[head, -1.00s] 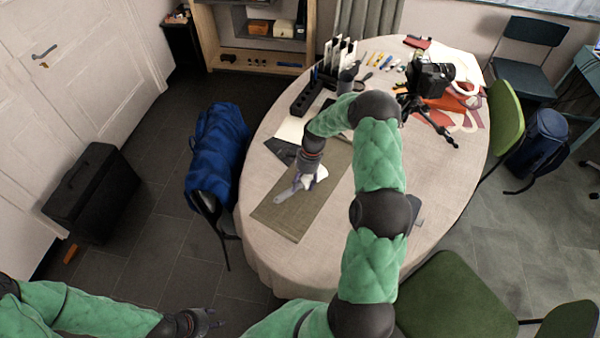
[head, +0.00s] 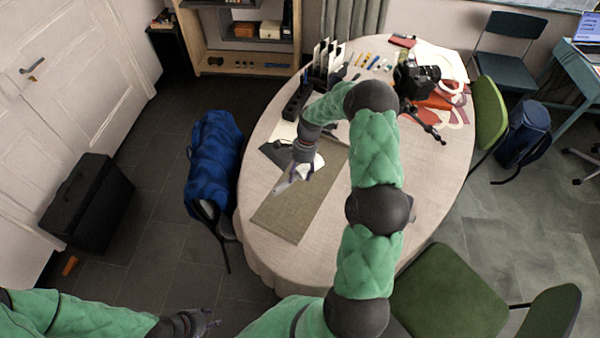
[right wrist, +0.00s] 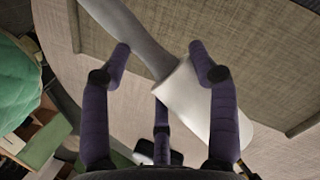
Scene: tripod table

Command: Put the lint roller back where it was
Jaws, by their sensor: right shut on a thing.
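The lint roller has a white roller part and a grey handle (head: 284,184). In the head view it shows at my right gripper (head: 302,172), over the left edge of an olive mat (head: 298,218) on the table. In the right wrist view the lint roller (right wrist: 202,100) lies across between the fingers of my right gripper (right wrist: 162,55), which is shut on it. The height of the roller above the mat is hard to tell. My left gripper (head: 204,322) is open and empty at the bottom left, away from the table over the floor.
The oval table (head: 400,195) also bears a camera (head: 416,80) on a small tripod, a black power strip (head: 294,102), a file rack (head: 326,60) and pens. A dark flat item (head: 280,154) lies beside the mat.

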